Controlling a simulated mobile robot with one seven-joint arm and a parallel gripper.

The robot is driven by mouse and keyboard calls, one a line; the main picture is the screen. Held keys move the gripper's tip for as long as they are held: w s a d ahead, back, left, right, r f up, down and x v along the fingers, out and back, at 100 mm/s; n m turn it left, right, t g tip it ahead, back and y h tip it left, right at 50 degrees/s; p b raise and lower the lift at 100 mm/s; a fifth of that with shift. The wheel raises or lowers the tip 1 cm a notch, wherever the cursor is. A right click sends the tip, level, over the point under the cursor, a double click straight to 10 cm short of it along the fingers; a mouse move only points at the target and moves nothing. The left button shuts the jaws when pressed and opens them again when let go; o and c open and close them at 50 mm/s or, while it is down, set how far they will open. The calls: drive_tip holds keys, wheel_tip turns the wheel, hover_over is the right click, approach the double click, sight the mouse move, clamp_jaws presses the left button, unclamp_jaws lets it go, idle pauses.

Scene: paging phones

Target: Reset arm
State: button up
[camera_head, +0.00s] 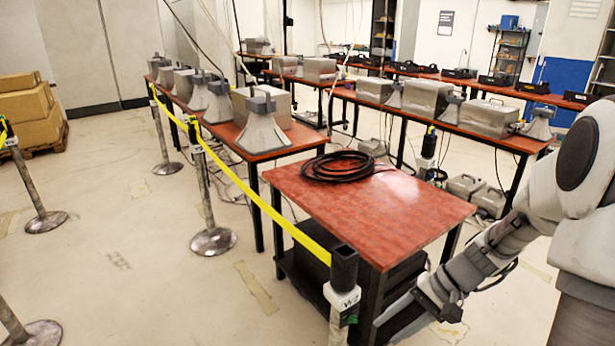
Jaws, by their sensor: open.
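My arm comes in from the right edge and reaches down and to the left. My gripper (424,314) is low beside the right front of the near red-topped table (425,208), below the level of its top. Its jaws are open and I see nothing held between them. The fingers are small and partly blend with the table's dark lower part. I cannot tell whether they touch the table's leg or lower shelf.
A coiled black cable (338,166) lies on the near table. A post (343,285) with yellow tape (262,203) stands at its front corner. Grey horn speakers (262,128) and metal cases (427,97) line tables behind. Cardboard boxes (28,103) stand left. Floor is open at left.

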drive_tip(key=s+a+r+n+t+h+p, duration=0.1)
drive_tip(key=s+r+n+t+h, duration=0.1)
drive_tip(key=s+r, duration=0.5)
drive_tip(key=s+a+r+n+t+h+p, duration=0.1)
drive_tip(key=s+r+h, duration=0.4)
drive_tip(key=r, duration=0.9)
drive_tip(key=s+a+n+t, duration=0.1)
drive_tip(key=s+n+t, duration=0.1)
drive_tip(key=s, duration=0.1)
drive_tip(key=shift+s+a+n+t, duration=0.25)
drive_tip(key=shift+n+t, duration=0.05)
drive_tip(key=shift+w+a, duration=0.1)
